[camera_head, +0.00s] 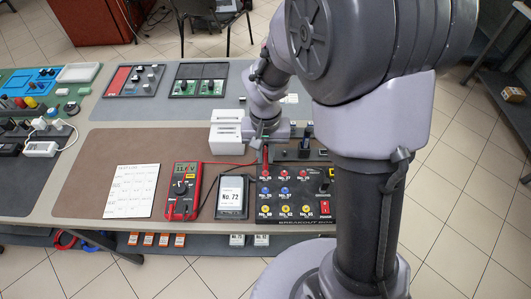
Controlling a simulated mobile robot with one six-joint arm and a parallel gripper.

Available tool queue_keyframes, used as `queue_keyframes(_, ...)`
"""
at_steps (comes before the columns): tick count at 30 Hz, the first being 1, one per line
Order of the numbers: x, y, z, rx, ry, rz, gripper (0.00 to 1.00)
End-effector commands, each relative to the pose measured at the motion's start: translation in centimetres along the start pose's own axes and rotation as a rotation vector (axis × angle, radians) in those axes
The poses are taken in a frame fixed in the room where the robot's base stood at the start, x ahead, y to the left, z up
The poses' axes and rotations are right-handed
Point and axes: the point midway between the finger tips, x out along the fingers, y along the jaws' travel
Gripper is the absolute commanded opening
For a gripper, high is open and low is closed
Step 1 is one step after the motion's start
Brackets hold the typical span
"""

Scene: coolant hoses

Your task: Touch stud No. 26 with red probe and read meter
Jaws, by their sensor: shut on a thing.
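My gripper (266,141) is shut on the red probe (265,155), which points down over the back left of the black breakout box (262,230). The probe's tip is close to the back-left red stud (265,171); I cannot tell whether they touch. The box has red studs at the back, blue ones in the middle and yellow ones in front. Their number labels are too small to read surely, so I cannot pick out No. 26. The red multimeter (183,191) lies left of the box with its display lit, seemingly 11-point-something, last digit unclear.
A display device (232,197) reading "No. 72" stands between meter and box. A paper chart (131,191) lies left of the meter. White boxes (226,133) stand behind. A red lead (225,163) runs from the meter toward the probe. My arm hides the box's right side.

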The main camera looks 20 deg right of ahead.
Motion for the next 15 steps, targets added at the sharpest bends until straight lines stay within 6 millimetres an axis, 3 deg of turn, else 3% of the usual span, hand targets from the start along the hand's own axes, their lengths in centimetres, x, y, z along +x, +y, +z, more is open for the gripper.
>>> queue_keyframes(5, -0.4, 0.0, 0.1, 0.0, -0.004, 0.001, 0.0)
queue_keyframes(15, -4.5, 0.0, 0.0, 0.0, -0.001, 0.0, 0.0)
